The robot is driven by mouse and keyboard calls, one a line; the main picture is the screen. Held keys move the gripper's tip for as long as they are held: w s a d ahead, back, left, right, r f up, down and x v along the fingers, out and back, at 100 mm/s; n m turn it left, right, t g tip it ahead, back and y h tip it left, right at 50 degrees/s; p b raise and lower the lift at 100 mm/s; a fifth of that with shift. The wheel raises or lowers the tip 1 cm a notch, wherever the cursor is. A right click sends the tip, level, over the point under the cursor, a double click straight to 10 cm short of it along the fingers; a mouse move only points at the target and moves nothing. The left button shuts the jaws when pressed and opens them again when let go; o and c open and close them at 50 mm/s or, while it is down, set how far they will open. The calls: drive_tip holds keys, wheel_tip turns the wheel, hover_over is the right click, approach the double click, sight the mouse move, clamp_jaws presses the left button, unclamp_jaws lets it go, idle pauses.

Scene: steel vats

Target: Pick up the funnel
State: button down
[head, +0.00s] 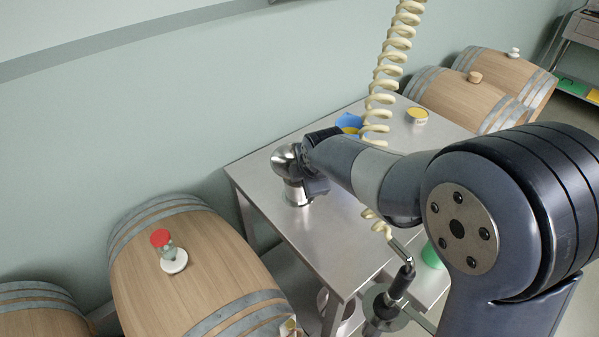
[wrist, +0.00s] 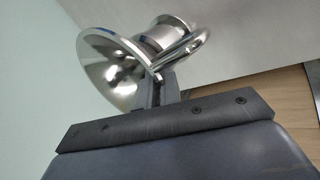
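The funnel (wrist: 112,72) is shiny metal, with a wide cone, a short cylindrical part and a ring handle (wrist: 197,42). In the wrist view it lies tilted just beyond my gripper (wrist: 166,84). The dark fingers are close together at the handle, beside the cone's rim, and look shut on it. In the head view the funnel (head: 286,160) is at the left part of the steel table, partly hidden by my gripper (head: 312,172). Whether its lower end touches the table is hard to tell.
The steel table (head: 325,228) has clear room in front. A coiled hose (head: 390,65) hangs over it; a blue item (head: 350,120) and yellow-topped tub (head: 417,115) stand at the back. A barrel (head: 190,265) with a red-capped glass piece (head: 164,243) is left.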

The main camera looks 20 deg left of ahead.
wheel_tip(320, 180, up, 10)
drive_tip(key=shift+r+b, duration=0.1)
drive_tip(key=shift+b, duration=0.35)
drive_tip(key=c, duration=2.1)
unclamp_jaws()
clamp_jaws()
